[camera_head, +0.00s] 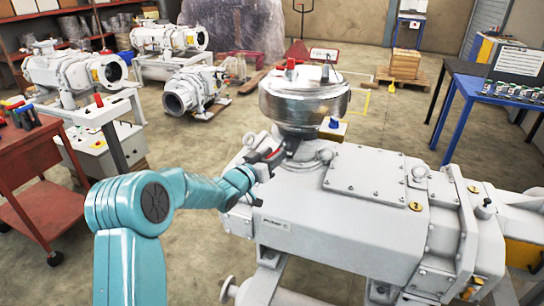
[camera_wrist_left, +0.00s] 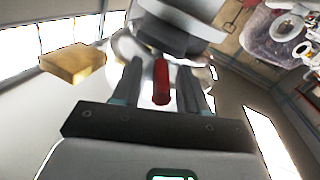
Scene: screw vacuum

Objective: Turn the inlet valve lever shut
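The inlet valve lever has a red handle (camera_wrist_left: 161,82), which lies between the fingers of my left gripper (camera_wrist_left: 160,88) in the left wrist view. The fingers stand apart, with gaps on both sides of the handle, so the gripper looks open around it. In the head view my left gripper (camera_head: 262,165) is at the near side of the round metal vessel (camera_head: 304,103), above the grey pump body (camera_head: 345,225). A small bit of red handle (camera_head: 273,154) shows there; the gripper hides most of it. My right gripper is not in view.
A red tool cart (camera_head: 40,205) stands at the left. Several grey pumps (camera_head: 170,38) stand behind it. A blue-framed table (camera_head: 500,90) with small containers is at the right. A wooden crate (camera_head: 405,63) sits on a pallet at the back.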

